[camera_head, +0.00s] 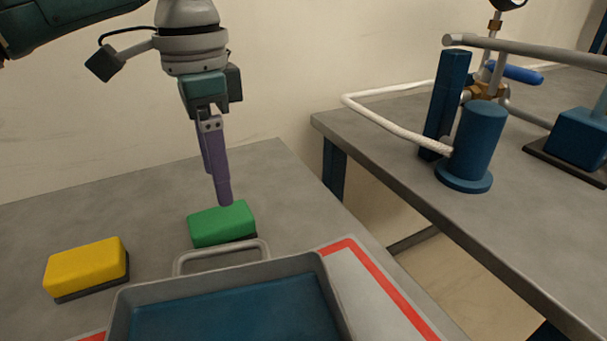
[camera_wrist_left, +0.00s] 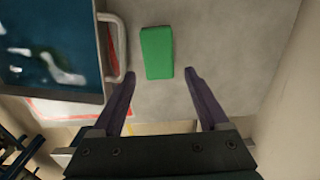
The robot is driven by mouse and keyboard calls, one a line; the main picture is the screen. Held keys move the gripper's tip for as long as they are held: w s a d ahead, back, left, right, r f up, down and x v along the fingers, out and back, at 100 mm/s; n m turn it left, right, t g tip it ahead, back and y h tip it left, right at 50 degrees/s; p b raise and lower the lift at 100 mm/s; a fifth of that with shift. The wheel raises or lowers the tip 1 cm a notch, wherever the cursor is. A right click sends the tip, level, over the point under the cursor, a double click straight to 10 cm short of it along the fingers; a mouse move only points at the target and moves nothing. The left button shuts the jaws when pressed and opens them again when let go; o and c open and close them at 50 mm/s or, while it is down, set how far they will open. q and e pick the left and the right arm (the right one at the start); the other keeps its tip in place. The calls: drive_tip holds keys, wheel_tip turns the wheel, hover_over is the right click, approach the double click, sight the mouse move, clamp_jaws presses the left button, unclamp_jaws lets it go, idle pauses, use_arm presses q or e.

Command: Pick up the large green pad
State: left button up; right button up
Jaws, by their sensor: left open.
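The large green pad (camera_head: 221,223) lies flat on the left grey table, just behind the tray's handle. It has a dark underside. In the left wrist view the green pad (camera_wrist_left: 157,52) lies ahead of and between the two fingers. My left gripper (camera_head: 222,203) points down, with its purple fingertips above the pad's back edge in the head view. In the left wrist view my left gripper (camera_wrist_left: 160,74) is open and empty, its fingers spread wider than the pad. Whether the fingertips touch the pad cannot be told. My right gripper is not in view.
A grey tray (camera_head: 118,311) with a blue inside and a raised handle (camera_head: 222,252) stands close in front of the pad. A yellow pad (camera_head: 86,266) lies to the left. A second table (camera_head: 400,165) with blue cylinders and pipes stands right, across a gap.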

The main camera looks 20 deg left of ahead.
sight(219, 216)
use_arm(q)
drive_tip(key=f, duration=0.2)
drive_tip(key=f+b, duration=0.1)
drive_tip(key=f, duration=0.4)
drive_tip(key=shift+s+a+f, duration=0.15)
drive_tip(key=shift+s+f, duration=0.15)
drive_tip(key=shift+s, duration=0.1)
drive_tip(key=c, duration=1.1)
wheel_tip(219, 216, up, 20)
drive_tip(key=p, duration=0.4)
drive_tip(key=shift+r, duration=0.1)
